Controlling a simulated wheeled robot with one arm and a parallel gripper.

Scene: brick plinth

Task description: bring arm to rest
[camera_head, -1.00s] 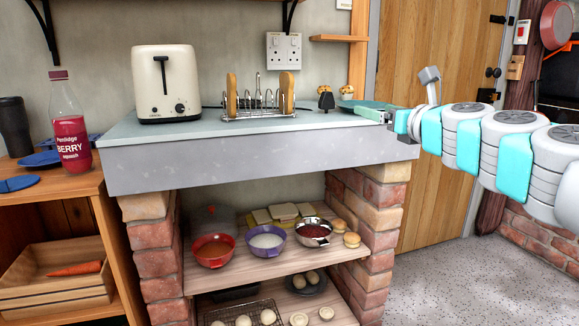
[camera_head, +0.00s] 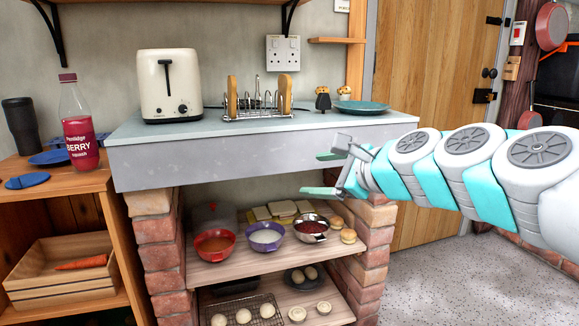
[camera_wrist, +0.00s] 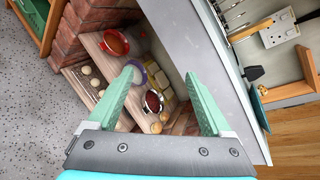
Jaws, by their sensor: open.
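My gripper (camera_head: 326,174) is open and empty. It is in front of the right end of the plinth's slab (camera_head: 250,160), with its fingers pointing left. In the wrist view its two green fingers (camera_wrist: 165,105) are spread wide, with nothing between them up close. Beyond them show the shelf's bowls and the slab's grey edge (camera_wrist: 205,50). My arm reaches in from the right side of the head view.
A toaster (camera_head: 168,86), a toast rack (camera_head: 258,112) and a teal plate (camera_head: 361,107) stand on the slab. The shelf below holds a red bowl (camera_head: 215,246), a purple bowl (camera_head: 266,238) and a metal bowl (camera_head: 310,228). Open floor (camera_head: 450,270) lies to the right.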

